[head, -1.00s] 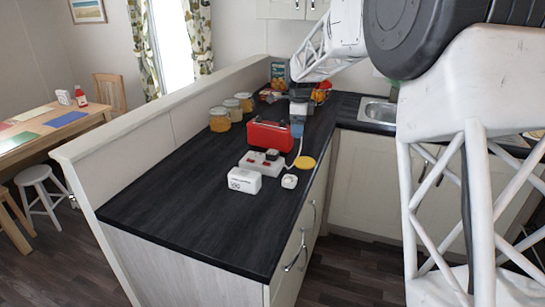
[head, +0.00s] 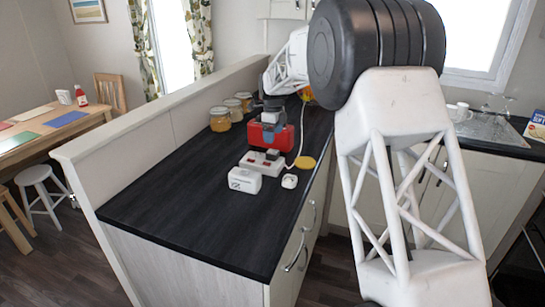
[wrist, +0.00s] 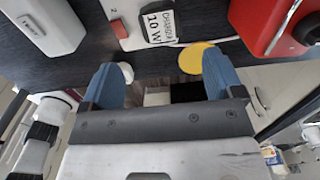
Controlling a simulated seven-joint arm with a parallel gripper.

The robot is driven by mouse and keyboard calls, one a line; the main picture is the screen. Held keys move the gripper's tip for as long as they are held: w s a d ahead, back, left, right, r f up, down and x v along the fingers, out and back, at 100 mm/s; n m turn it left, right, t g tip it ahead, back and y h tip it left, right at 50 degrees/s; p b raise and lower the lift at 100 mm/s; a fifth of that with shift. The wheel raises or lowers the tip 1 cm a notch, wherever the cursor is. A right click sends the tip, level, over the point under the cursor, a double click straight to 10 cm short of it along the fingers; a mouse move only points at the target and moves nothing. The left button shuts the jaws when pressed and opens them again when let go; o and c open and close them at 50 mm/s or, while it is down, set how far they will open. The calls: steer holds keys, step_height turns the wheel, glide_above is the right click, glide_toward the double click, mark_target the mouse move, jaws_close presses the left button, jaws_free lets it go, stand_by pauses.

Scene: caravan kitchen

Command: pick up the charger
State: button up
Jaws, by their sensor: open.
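The charger (wrist: 158,22) is a small block with a pale face, dark edges and "CHARGER 10 W" lettering. It sits on a white power strip (wrist: 122,20) at the top of the wrist view. In the head view it is a small dark block (head: 272,155) on the strip (head: 257,163), on the dark counter. My gripper (wrist: 162,78) has two blue fingers spread apart with nothing between them. In the head view my gripper (head: 268,134) is above and behind the strip, in front of the red appliance, apart from the charger.
A red appliance (head: 284,142) stands behind the strip. A white box (head: 244,180), a small white item (head: 289,181) and a yellow disc (head: 305,162) lie near it. A white cable runs beside the disc. Jars (head: 220,119) line the low wall. The front counter is clear.

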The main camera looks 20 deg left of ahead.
mark_target(274, 152)
steer(key=shift+f, duration=1.25)
steer(key=shift+f, duration=0.1)
steer(key=shift+w+f, duration=0.1)
steer(key=shift+f, duration=2.4)
steer(key=shift+c, duration=0.3)
steer(key=c, duration=1)
